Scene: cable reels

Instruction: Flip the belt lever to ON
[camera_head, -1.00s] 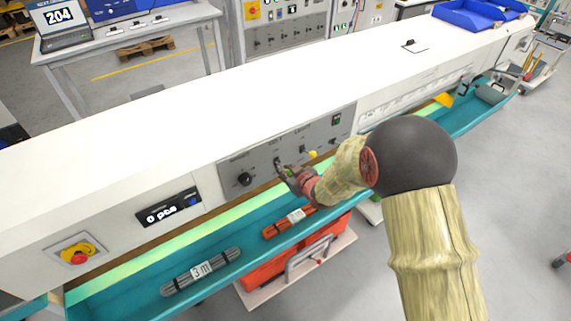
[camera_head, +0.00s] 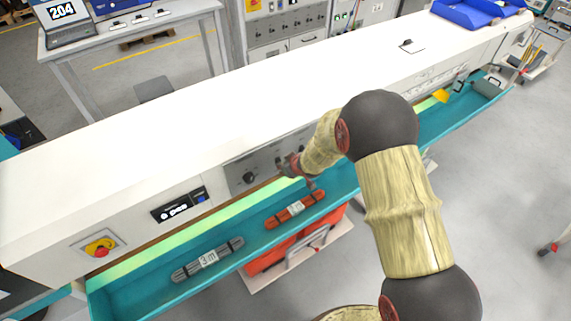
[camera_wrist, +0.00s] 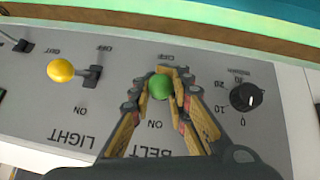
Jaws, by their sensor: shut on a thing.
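The belt lever's green ball knob (camera_wrist: 160,87) shows in the wrist view between my fingertips, on the grey panel (camera_wrist: 265,130) above the BELT label. OFF is printed above the knob and ON below it; the lettering is upside down. The knob appears nearer OFF, but its stem is mostly hidden, so I cannot tell the lever's exact position. My gripper (camera_wrist: 163,88) is shut on the knob, one finger on each side. In the head view my gripper (camera_head: 291,166) is at the panel on the conveyor's front and hides the belt lever.
The light lever with a yellow knob (camera_wrist: 61,70) is left of the belt lever in the wrist view. A black dial (camera_wrist: 245,97) is to the right. Below the panel, the teal trough (camera_head: 130,290) holds a grey bundle (camera_head: 208,259) and an orange bundle (camera_head: 295,210).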

